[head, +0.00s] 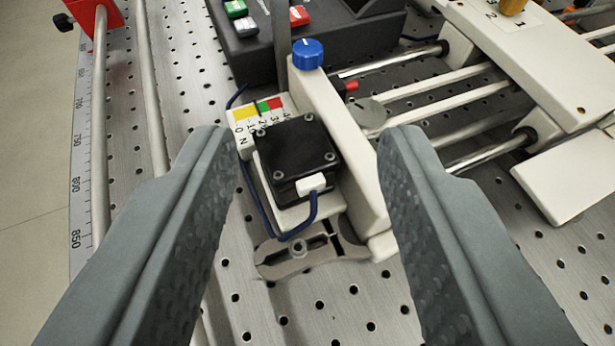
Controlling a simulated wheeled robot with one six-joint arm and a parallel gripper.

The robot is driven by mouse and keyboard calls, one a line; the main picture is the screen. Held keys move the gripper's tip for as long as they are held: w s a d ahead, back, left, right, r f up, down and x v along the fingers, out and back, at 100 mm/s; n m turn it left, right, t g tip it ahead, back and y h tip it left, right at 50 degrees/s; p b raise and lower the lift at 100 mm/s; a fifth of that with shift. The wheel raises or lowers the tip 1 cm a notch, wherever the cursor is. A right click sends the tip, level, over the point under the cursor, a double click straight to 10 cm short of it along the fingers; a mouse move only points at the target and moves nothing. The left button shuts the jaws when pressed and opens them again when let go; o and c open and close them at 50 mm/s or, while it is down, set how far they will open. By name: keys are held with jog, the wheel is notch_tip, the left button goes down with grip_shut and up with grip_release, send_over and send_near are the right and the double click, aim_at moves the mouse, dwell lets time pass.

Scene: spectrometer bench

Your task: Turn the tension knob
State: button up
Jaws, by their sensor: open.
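A blue ribbed knob (308,54), likely the tension knob, stands on top of a cream bracket (345,135) in the upper middle. My gripper (307,140) is open and empty, with its two grey fingers wide apart in the foreground. The knob lies beyond the fingertips and between their lines, not touched by either. A force scale (259,118) with yellow, green and red bands, marked in N, sits below and left of the knob. A black box (297,155) with a white plug and a blue cable is fixed between the fingertips in the picture.
A dark control box (265,45) with green, white and red buttons stands behind. Metal rods and a cream carriage (530,60) fill the right. A ruler (80,160) and a long rail run down the left. The perforated bench (330,310) is bare at the front.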

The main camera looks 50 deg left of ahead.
jog(key=shift+v, duration=2.5)
jog(key=shift+w+r, duration=0.1)
jog(key=shift+w, duration=0.05)
jog(key=w+d+n+g+y, duration=0.2)
jog(key=w+d+n+g, duration=0.1)
jog(key=w+n+g, duration=0.5)
jog(key=m, duration=0.1)
send_near(309, 48)
jog(key=shift+y, duration=0.3)
jog(key=x, duration=0.7)
jog(key=shift+a+f, duration=0.1)
jog(key=shift+f, duration=0.25)
jog(key=shift+t, duration=0.3)
grip_shut()
